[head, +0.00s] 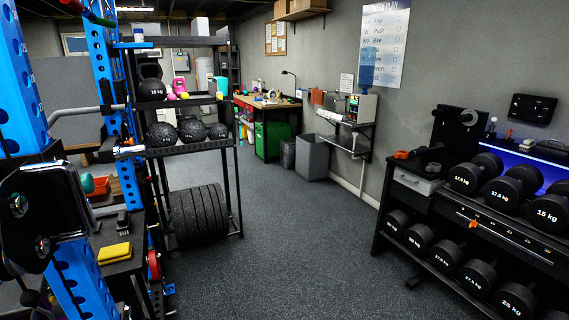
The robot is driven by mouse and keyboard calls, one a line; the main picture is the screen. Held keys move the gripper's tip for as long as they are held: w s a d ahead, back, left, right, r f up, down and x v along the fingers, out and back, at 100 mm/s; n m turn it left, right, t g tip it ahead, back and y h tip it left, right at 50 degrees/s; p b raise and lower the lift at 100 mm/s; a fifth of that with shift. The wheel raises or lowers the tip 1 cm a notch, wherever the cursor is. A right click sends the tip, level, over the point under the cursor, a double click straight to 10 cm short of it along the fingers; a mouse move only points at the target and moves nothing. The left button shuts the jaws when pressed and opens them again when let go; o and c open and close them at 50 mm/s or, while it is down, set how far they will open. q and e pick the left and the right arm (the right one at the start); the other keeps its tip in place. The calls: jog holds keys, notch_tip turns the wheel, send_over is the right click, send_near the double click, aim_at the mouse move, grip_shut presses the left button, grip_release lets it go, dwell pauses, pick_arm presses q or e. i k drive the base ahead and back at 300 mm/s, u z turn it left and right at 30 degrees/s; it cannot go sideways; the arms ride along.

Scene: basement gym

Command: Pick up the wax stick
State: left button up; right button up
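I cannot pick out a wax stick for certain in the head view. Small items lie on the far wooden workbench (268,103), but they are too small to tell apart. Small upright items also stand on top of the dumbbell rack (408,190) at the right, and none is clearly a wax stick. Neither of my grippers shows in the view.
A blue power rack (103,70) and a black shelf (190,147) with balls and a kettlebell stand at the left. A yellow block (114,252) lies on a low surface there. Grey bins (312,157) stand by the back wall. The middle floor (290,240) is clear.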

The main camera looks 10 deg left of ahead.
aim_at(138, 33)
jog(key=z, duration=0.3)
jog(key=i, duration=3)
jog(key=u, duration=0.3)
jog(key=i, duration=2.15)
jog(key=u, duration=1.9)
jog(key=i, duration=1.25)
jog(key=u, duration=0.9)
